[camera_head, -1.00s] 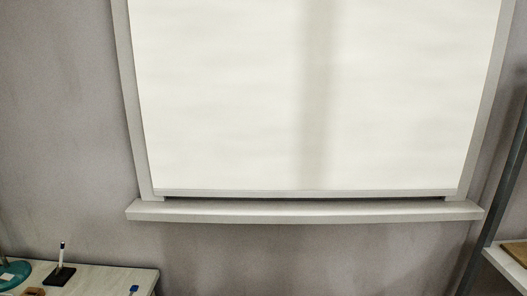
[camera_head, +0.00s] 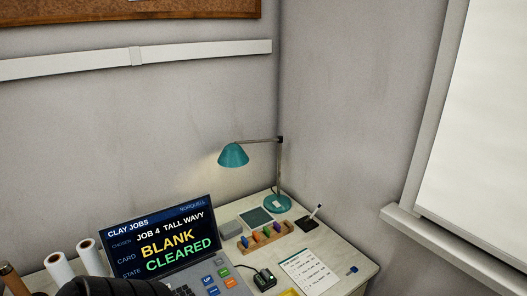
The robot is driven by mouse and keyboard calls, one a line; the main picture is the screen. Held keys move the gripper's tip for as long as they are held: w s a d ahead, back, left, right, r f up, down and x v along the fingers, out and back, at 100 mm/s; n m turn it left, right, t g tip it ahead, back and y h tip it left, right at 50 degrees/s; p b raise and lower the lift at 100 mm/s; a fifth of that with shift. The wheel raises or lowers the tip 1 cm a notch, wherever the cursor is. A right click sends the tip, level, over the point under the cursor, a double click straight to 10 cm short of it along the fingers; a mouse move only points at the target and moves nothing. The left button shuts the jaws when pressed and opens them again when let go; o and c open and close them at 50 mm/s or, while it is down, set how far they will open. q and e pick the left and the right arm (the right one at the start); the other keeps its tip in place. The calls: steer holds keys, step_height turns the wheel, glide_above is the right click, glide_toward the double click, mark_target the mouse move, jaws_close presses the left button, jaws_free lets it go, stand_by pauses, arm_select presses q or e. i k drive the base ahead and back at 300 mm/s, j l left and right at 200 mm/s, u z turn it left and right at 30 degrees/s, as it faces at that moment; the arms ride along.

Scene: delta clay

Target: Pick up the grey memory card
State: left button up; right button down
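I cannot pick out the grey memory card for certain. A wooden rack (camera_head: 266,240) on the desk holds several small coloured upright pieces, blue, orange and purple among them; they are too small to tell what each is. A small pale piece (camera_head: 277,203) lies on the teal lamp's base, too small to identify. A small black device (camera_head: 264,279) with a green spot sits in front of the rack. Neither of my gripper's fingers shows. A dark rounded shape at the bottom left edge hides part of the desk.
The desk (camera_head: 345,256) stands in the corner. A screen (camera_head: 163,238) reads "BLANK CLEARED", with a keypad (camera_head: 222,281) before it.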

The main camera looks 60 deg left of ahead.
mark_target(266, 277)
steer(key=l+u, duration=0.1)
steer(key=u, duration=0.85)
steer(key=l+u, duration=0.15)
steer(key=u, duration=0.85)
steer(key=k, duration=0.05)
